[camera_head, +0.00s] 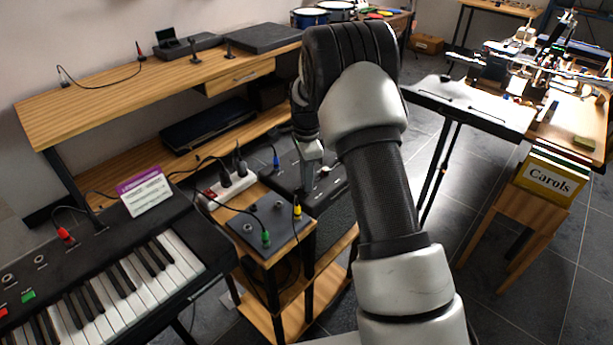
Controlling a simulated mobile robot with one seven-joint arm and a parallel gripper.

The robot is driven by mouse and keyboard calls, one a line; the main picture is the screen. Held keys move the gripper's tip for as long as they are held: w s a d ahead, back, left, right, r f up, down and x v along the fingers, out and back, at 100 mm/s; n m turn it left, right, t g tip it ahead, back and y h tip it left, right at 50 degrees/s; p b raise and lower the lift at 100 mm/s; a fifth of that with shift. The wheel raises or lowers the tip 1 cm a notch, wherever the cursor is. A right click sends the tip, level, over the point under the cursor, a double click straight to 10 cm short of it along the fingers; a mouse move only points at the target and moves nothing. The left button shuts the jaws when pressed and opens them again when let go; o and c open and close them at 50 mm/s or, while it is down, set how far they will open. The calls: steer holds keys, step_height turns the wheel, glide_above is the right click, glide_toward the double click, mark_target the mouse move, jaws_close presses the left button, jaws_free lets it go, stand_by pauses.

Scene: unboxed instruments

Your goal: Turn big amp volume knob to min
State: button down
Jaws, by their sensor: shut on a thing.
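The big amp looks to be the dark box (285,174) behind the power strip, with a blue plug in its top panel. My gripper (307,187) points down at this panel from above, with its fingers shut on a knob there. The gripped knob is hidden by the fingers, so its marking and turn angle cannot be read. A small light part shows on the panel just right of the fingers. My arm covers the right end of the box.
A smaller dark panel (262,231) with green and yellow plugs lies in front on a wooden stand. A white power strip (214,192) with black plugs is beside it. A keyboard (130,283) fills the lower left. A black stand (470,108) is at right.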

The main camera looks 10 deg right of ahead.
steer(key=n+p, duration=0.1)
steer(key=n, duration=1.3)
steer(key=shift+r+n+p, duration=0.1)
steer(key=shift+n+p, duration=0.2)
steer(key=n, duration=0.3)
steer(key=shift+n, duration=0.3)
steer(key=n, duration=0.3)
steer(key=shift+n+p, duration=0.4)
steer(key=n+p, duration=0.1)
steer(key=n, duration=0.5)
steer(key=shift+n, duration=0.5)
steer(key=c, duration=1.6)
jaws_free()
